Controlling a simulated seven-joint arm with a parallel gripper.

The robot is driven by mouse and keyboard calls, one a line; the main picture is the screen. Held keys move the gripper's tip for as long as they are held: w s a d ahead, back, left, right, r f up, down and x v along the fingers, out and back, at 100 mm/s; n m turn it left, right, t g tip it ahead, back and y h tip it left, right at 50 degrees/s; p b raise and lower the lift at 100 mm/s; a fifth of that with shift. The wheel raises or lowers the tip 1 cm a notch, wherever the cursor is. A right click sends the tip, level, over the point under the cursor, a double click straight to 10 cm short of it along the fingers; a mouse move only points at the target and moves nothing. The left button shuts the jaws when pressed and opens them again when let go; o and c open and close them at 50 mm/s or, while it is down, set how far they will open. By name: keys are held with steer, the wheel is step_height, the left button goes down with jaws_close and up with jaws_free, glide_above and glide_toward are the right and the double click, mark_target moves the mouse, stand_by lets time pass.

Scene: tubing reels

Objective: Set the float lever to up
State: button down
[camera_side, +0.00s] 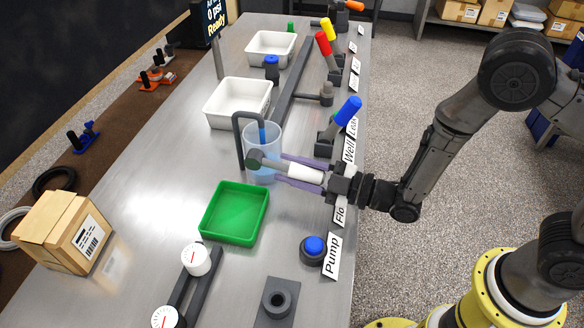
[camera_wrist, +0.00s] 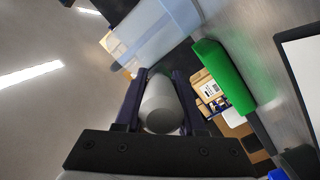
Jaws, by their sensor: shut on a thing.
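The float lever has a white cylindrical handle (camera_side: 306,173) and, at its left end in the side view, a grey rod with a dark rounded end (camera_side: 255,160). The handle lies close to level. My gripper (camera_side: 282,168) is shut on this handle, one purple finger on each side. In the wrist view the handle (camera_wrist: 162,105) sits between both fingers, its round end facing the camera. The float label (camera_side: 341,210) is partly covered by my gripper, with only "Flo" readable.
A clear bluish tank (camera_side: 263,140) with a dark bent pipe stands close behind the lever. A green tray (camera_side: 262,213) lies in front. A blue-handled lever (camera_side: 349,111) stands behind my gripper. A blue pump button (camera_side: 314,245) is nearer the camera.

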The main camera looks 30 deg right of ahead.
mark_target(292, 163)
steer(key=shift+r, duration=0.15)
steer(key=shift+s+r+g+h, duration=0.1)
steer(key=shift+r+g+h, duration=0.65)
steer(key=shift+g, duration=0.15)
steer(key=shift+r+n+g+h, duration=0.3)
steer(key=shift+r+g+h, duration=0.25)
steer(key=shift+r+g, duration=0.3)
steer(key=shift+w+a+r+g+h, duration=0.2)
steer(key=shift+r+g+h, duration=0.25)
steer(key=shift+g+h, duration=0.25)
steer(key=shift+w+a+r+g+h, duration=0.15)
steer(key=shift+r+g+h, duration=0.25)
steer(key=shift+g+h, duration=0.3)
steer(key=shift+r+g, duration=0.15)
steer(key=shift+g, duration=0.1)
steer(key=c, duration=0.5)
jaws_free()
